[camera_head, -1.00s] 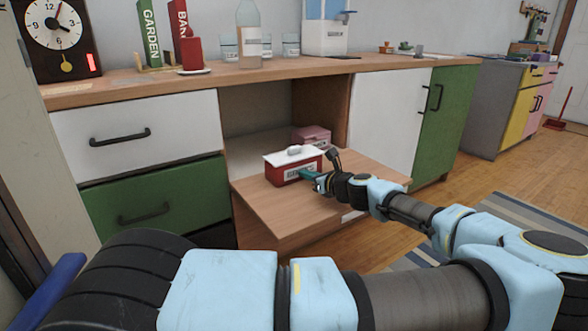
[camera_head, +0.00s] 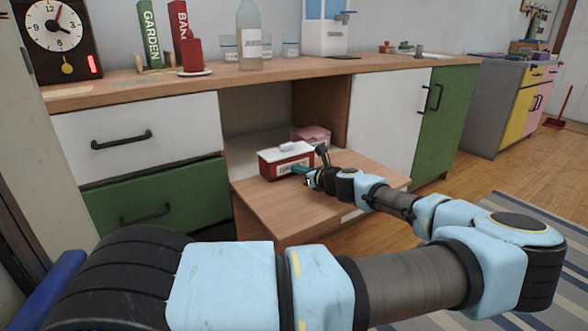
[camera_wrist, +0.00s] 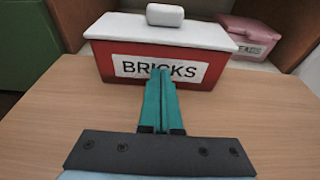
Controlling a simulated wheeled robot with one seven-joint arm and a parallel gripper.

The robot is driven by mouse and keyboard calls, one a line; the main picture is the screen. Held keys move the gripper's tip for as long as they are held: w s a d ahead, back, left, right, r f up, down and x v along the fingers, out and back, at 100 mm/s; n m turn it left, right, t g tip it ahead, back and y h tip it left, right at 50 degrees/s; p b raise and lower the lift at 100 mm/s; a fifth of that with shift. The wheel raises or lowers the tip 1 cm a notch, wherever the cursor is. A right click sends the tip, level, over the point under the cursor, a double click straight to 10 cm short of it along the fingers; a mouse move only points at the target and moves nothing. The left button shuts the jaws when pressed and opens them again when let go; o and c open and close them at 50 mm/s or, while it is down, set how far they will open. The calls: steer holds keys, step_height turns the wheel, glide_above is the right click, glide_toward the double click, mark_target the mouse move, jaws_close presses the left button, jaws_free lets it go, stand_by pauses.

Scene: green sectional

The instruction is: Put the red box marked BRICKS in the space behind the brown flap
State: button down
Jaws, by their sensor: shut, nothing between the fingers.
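The red box marked BRICKS (camera_head: 286,161), with a white lid and knob, stands upright on the lowered brown flap (camera_head: 300,205), close to the opening of the space (camera_head: 262,112) behind it. In the wrist view the box (camera_wrist: 198,72) fills the upper middle, its label facing me. My gripper (camera_head: 302,170) is shut and empty, with its teal fingertips at the front of the box. In the wrist view the closed fingertips (camera_wrist: 160,72) overlap the label and appear to touch it. The box's far side is hidden.
A pink box (camera_head: 312,134) stands inside the space, behind and right of the red box; it also shows in the wrist view (camera_wrist: 250,36). A side wall (camera_head: 320,108) bounds the space on the right. The space's left part looks clear.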

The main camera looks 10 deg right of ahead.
mark_target(317, 194)
steer(key=shift+w+a+r+p+x, duration=0.15)
steer(key=shift+r+x, duration=0.45)
steer(key=shift+x, duration=1.8)
steer(key=shift+w+r+p+x, duration=0.1)
steer(key=shift+r+p+x, duration=0.35)
steer(key=shift+x, duration=2)
steer(key=shift+w+a+r+p+x, duration=0.1)
steer(key=shift+r+x, duration=0.6)
steer(key=shift+x, duration=1.7)
steer(key=shift+s+d+f+p+v, duration=0.15)
steer(key=shift+f+p+v, duration=0.85)
steer(key=shift+v, duration=2.9)
steer(key=shift+s+d+f+p+v, duration=0.2)
steer(key=shift+f+p+v, duration=0.8)
steer(key=shift+v, duration=2.9)
steer(key=shift+s+f+p+v, duration=0.25)
steer(key=shift+f+p+v, duration=0.75)
steer(key=shift+v, duration=2.85)
steer(key=shift+r, duration=0.2)
